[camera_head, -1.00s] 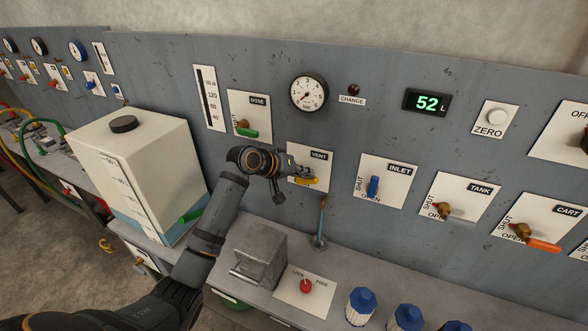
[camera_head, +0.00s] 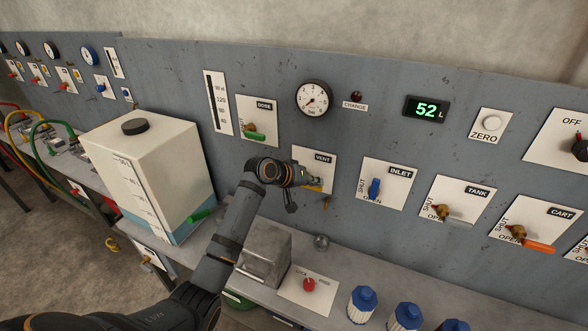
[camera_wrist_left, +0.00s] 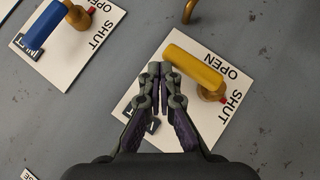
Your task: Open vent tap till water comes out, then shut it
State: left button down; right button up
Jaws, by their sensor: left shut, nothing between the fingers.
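The vent tap has a yellow lever (camera_wrist_left: 195,68) on a brass stem, mounted on a white VENT plate (camera_head: 326,161). In the left wrist view its red mark points at SHUT. In the head view the lever (camera_head: 315,189) is partly hidden by my left gripper (camera_head: 309,177). That gripper is shut and empty; in the left wrist view its fingertips (camera_wrist_left: 159,72) are beside the lever's free end, and I cannot tell if they touch it. No water shows below the vent's small brass outlet (camera_head: 327,203). My right gripper is out of view.
The INLET tap's blue lever (camera_head: 374,188) is close on the right, and the DOSE tap's green lever (camera_head: 254,136) is up and left. A round grey drain (camera_head: 321,241) is below the outlet. A white tank (camera_head: 150,175) stands left of my arm.

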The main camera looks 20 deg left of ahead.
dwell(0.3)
pick_arm(q)
jog(key=s+r, duration=0.7)
jog(key=r, duration=0.4)
jog(key=shift+a, duration=0.2)
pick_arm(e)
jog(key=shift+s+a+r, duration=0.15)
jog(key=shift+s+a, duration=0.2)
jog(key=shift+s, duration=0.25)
